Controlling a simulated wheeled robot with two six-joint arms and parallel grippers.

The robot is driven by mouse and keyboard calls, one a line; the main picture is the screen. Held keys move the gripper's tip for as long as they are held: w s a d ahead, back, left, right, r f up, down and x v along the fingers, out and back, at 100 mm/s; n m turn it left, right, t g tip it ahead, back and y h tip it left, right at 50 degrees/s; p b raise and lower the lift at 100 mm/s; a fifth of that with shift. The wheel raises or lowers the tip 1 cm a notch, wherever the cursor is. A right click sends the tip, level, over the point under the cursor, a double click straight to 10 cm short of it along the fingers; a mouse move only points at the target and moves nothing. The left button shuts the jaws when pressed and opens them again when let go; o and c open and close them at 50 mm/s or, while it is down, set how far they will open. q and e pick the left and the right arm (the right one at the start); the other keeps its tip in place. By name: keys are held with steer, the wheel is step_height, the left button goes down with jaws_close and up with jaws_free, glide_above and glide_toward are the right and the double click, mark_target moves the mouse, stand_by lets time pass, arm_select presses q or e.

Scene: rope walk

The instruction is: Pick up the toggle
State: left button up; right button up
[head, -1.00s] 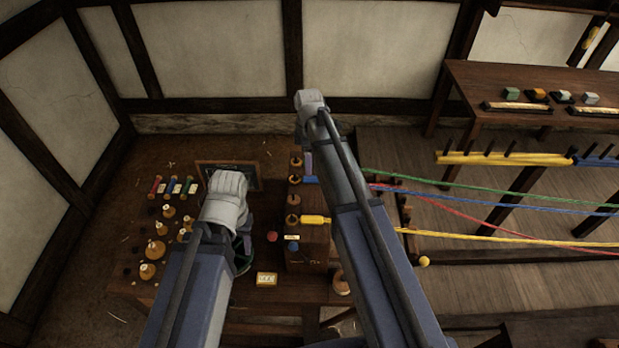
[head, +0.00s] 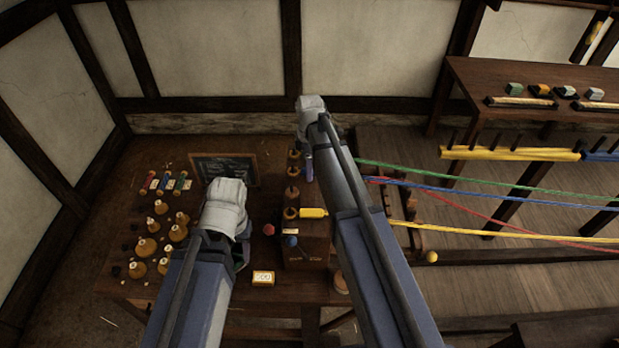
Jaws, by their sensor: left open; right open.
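I cannot tell which of the small pieces on the dark wooden bench (head: 215,312) is the toggle. Red, yellow and blue small cylinders (head: 166,183) lie at the bench's left back. A yellow cylinder (head: 313,213) lies on the wooden stand (head: 305,250) at the right, beside my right arm. My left arm reaches over the middle of the bench, and my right arm over its right end. I see their pale joints and blue-grey links, but I cannot make out gripper fingers. The arms cover part of the bench.
Several tan knobbed pieces (head: 147,246) stand at the bench's left. A small chalkboard (head: 222,169) stands behind. Green, blue, red and yellow ropes (head: 500,208) stretch right towards a pegged rail (head: 510,153).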

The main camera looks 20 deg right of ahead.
steer(key=shift+f, duration=0.15)
jaws_close()
stand_by(0.4)
